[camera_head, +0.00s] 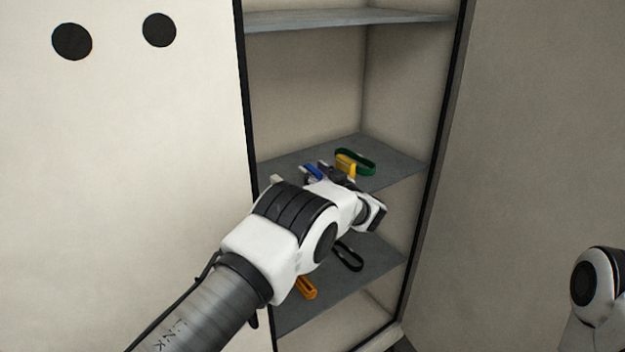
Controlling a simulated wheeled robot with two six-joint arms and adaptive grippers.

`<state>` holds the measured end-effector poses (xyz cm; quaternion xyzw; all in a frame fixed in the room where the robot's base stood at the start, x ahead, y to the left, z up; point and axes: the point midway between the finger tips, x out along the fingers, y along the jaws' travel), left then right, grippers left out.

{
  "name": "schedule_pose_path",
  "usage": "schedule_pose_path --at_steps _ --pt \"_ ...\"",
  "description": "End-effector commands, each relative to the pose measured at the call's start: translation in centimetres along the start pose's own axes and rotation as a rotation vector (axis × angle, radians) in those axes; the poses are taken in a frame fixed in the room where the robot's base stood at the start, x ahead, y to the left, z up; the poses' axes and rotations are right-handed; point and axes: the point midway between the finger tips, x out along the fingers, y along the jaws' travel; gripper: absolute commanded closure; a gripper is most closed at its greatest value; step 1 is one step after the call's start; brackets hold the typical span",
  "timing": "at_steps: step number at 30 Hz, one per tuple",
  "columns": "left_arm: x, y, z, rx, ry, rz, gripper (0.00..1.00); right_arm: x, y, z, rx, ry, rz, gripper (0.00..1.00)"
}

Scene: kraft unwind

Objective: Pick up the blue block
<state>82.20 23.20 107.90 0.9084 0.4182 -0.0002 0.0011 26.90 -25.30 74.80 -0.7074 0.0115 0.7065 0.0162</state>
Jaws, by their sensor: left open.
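The blue block (313,172) lies on the middle shelf, toward its left part, and only a part of it shows past my arm. My left gripper (336,174) is over the front of this shelf, just right of the blue block, with its fingers partly hidden by the wrist. It is open. I cannot tell whether it touches the block. My right arm shows at the right edge, but its gripper is out of view.
A yellow piece (346,163) and a green loop (360,163) lie beyond my left gripper on the middle shelf (398,169). The lower shelf holds a black loop (348,258) and an orange piece (306,288). Dark upright edges frame the cabinet opening.

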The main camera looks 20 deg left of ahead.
Motion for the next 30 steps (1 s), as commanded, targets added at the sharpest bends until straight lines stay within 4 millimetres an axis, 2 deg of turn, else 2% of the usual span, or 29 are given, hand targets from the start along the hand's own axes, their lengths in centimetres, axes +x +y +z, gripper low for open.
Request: schedule_pose_path --at_steps 3,8,11,12,13,24,30 --pt "1.0 0.0 0.1 0.001 0.001 0.000 0.50 -0.3 0.0 0.0 0.000 -0.001 0.000 0.27" --pt "1.0 0.0 0.1 0.002 0.001 0.001 0.50 -0.2 0.0 0.1 0.000 -0.001 0.000 0.27" --pt "1.0 0.0 0.1 0.002 0.001 0.001 0.82 -0.1 0.0 0.1 0.000 -0.001 0.000 0.27" --pt "1.0 0.0 0.1 0.002 0.001 0.001 0.96 -0.1 0.0 0.1 0.000 -0.001 0.000 0.27" --pt "1.0 0.0 0.1 0.001 0.001 0.001 1.00 -0.1 0.0 0.1 0.000 -0.001 0.000 0.27" --pt "1.0 0.0 0.0 0.001 0.002 0.001 1.00 -0.2 0.0 0.1 0.000 -0.001 0.000 0.27" --pt "1.8 -0.6 -0.4 0.001 0.001 0.000 1.00 -0.5 0.0 0.1 0.000 -0.001 0.000 0.27"
